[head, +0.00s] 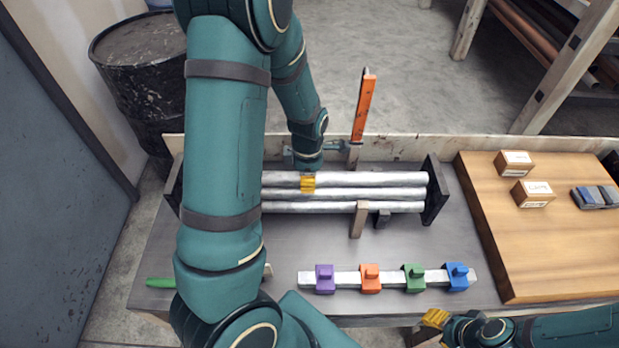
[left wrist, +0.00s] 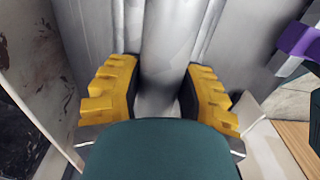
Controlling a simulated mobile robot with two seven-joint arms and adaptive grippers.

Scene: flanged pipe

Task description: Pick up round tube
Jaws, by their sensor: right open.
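Three pale round tubes (head: 395,179) lie side by side between dark end plates (head: 436,190) on the grey table. My left gripper (head: 308,184) is over the tubes, near the far one, and is partly hidden in the head view. In the left wrist view its yellow fingers (left wrist: 158,98) are spread, one on each side of a tube (left wrist: 168,50). A small gap shows by the left finger; contact at the right one is unclear. My right gripper (head: 435,318) is open and empty at the front edge of the table, at the bottom right.
An orange-handled clamp (head: 364,108) stands upright behind the tubes. A pale bar with purple (head: 325,280), orange, green and blue blocks lies in front. A wooden board (head: 510,255) with small boxes is at right. My left arm hides the table's left part.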

